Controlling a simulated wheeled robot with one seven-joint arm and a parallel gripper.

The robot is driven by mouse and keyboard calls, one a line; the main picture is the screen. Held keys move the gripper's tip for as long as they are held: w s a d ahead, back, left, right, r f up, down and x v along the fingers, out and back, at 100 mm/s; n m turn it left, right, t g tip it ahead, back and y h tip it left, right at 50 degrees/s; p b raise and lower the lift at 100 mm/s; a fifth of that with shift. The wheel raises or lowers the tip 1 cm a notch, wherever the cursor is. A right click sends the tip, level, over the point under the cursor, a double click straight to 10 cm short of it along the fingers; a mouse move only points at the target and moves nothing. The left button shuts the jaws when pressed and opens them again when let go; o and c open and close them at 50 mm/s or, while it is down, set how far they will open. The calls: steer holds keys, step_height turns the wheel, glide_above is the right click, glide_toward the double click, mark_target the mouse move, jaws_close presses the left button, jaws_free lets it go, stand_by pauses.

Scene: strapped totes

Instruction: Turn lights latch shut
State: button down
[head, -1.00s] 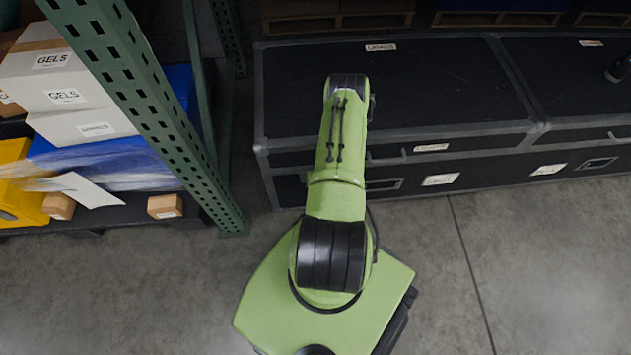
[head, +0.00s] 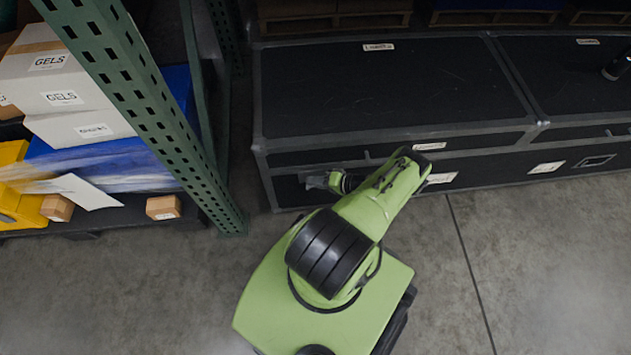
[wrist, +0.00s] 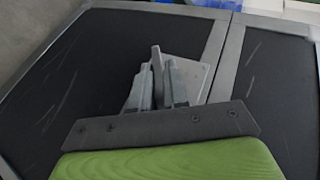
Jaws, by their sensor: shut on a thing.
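The latch (wrist: 156,60) shows in the wrist view as a dark grey tab standing up between my fingers, in front of a pale grey metal plate (wrist: 194,72) on a black case panel. My gripper (wrist: 159,78) is shut on this tab. In the head view my gripper (head: 320,181) is at the front of the left black case (head: 350,95), left of my bent arm. The latch itself is hidden there by the gripper. The white label (head: 379,47) on the case lid is too small to read surely.
A second black case (head: 580,85) adjoins on the right, with a dark cylinder (head: 617,66) on its lid. A green rack post (head: 165,125) and shelves with boxes (head: 75,85) stand close on the left. Concrete floor (head: 530,260) is clear at right front.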

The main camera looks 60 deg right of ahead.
steer(key=shift+t, duration=0.4)
stand_by(0.3)
steer(key=c, duration=1.2)
jaws_free()
steer(key=shift+c, duration=0.2)
steer(key=v, duration=1.5)
steer(key=shift+s+d, duration=0.3)
steer(key=shift+s, duration=0.05)
steer(key=shift+f, duration=0.1)
